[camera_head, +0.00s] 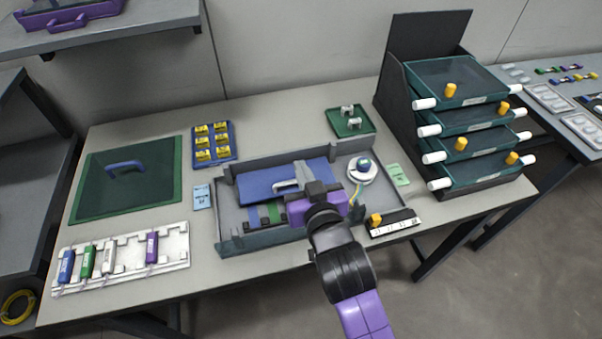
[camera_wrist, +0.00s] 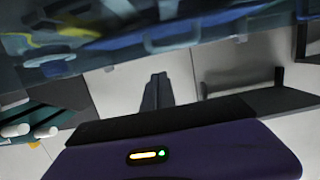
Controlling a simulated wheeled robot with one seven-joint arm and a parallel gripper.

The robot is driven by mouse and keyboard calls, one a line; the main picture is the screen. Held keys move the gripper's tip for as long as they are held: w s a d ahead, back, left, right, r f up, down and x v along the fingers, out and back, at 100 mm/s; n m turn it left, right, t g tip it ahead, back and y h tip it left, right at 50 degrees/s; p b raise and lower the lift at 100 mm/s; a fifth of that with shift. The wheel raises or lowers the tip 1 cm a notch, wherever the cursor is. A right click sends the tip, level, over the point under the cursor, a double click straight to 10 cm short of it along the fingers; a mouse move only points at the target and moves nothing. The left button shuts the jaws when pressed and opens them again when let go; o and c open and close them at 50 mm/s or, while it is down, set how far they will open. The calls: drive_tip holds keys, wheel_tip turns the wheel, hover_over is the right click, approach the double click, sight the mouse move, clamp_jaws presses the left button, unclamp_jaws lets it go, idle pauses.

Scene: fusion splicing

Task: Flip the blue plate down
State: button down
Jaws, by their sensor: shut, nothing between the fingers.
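The blue plate (camera_head: 256,183) sits in the grey tray (camera_head: 233,243) at the middle of the table, covering its back part. It looks raised and slanted, but its exact angle is hard to tell. A pale grey handle-like piece (camera_head: 286,186) shows at its middle. My gripper (camera_head: 302,176) is over the plate's front right part, beside that piece; its fingers are shut and partly hidden by its purple body. I cannot tell whether they touch the plate. In the wrist view the dark fingers (camera_wrist: 155,92) are together, under a blurred bluish surface (camera_wrist: 150,35).
Green and blue strips (camera_head: 265,214) lie in front of the plate. A white round spool (camera_head: 361,171) is at the tray's right end. A drawer rack (camera_head: 400,95) stands to the right.

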wheel_tip(320, 180, up, 2)
drive_tip(key=shift+w+r+p, duration=0.1)
drive_tip(key=shift+w+p, duration=0.05)
drive_tip(key=shift+p, duration=0.35)
drive_tip(key=s, duration=0.2)
drive_tip(key=s+d+f+b, duration=0.1)
drive_tip(key=s, duration=0.2)
drive_tip(key=s+d+f, duration=0.1)
drive_tip(key=s, duration=0.2)
drive_tip(key=shift+b+v, duration=0.35)
drive_tip(key=shift+v, duration=0.5)
drive_tip(key=shift+d+f, duration=0.1)
drive_tip(key=shift+f, duration=0.1)
wheel_tip(320, 180, up, 4)
drive_tip(key=shift+d+f+t+y, duration=0.2)
drive_tip(key=shift+f+t+y, duration=0.1)
drive_tip(key=shift+t, duration=0.5)
drive_tip(key=s+d+f+m+h, duration=0.1)
drive_tip(key=s+d, duration=0.4)
drive_tip(key=s, duration=0.5)
drive_tip(key=s+d+f+m+g+h, duration=0.1)
drive_tip(key=s+d+h, duration=0.1)
drive_tip(key=s+d, duration=0.4)
drive_tip(key=s+d+f+m+h, duration=0.1)
drive_tip(key=s+d, duration=0.5)
drive_tip(key=s, duration=0.8)
drive_tip(key=shift+s+f+g+h, duration=0.2)
drive_tip(key=shift+s+g+h, duration=0.15)
drive_tip(key=shift+g+h, duration=0.05)
